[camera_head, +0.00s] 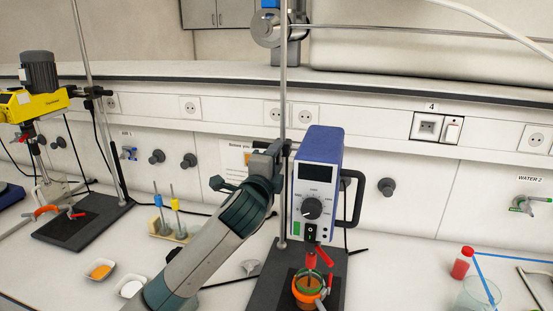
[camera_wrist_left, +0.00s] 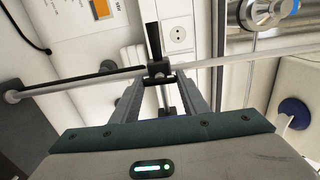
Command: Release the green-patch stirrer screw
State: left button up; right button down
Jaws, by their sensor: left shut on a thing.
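The green-patch stirrer (camera_head: 317,180) is a blue and white box with a dial and a small green patch at its lower left. It is mounted beside a tall metal rod (camera_head: 283,100) on a dark base plate. My left gripper (camera_head: 270,152) is at the rod, behind the stirrer's left side. In the left wrist view its two fingers (camera_wrist_left: 160,88) close around a dark clamp screw (camera_wrist_left: 158,70) at the rod. The gripper is shut on this screw, which is mostly hidden in the head view. My right gripper is not in view.
An orange-rimmed cup (camera_head: 308,290) sits under the stirrer. A yellow stirrer (camera_head: 30,103) stands on another stand at the left. Two white dishes (camera_head: 99,269) lie at the lower left. A red-capped bottle (camera_head: 462,263) and a glass beaker (camera_head: 478,295) are at the right.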

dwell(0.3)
pick_arm(q)
jog(key=o, duration=1.1)
jog(key=shift+c, duration=0.2)
jog(key=shift+s+f, duration=0.1)
jog(key=shift+s, duration=0.05)
jog(key=b+v, duration=0.5)
jog(key=v, duration=1.2)
jog(key=shift+s+a, duration=0.1)
jog(key=shift+a, duration=0.05)
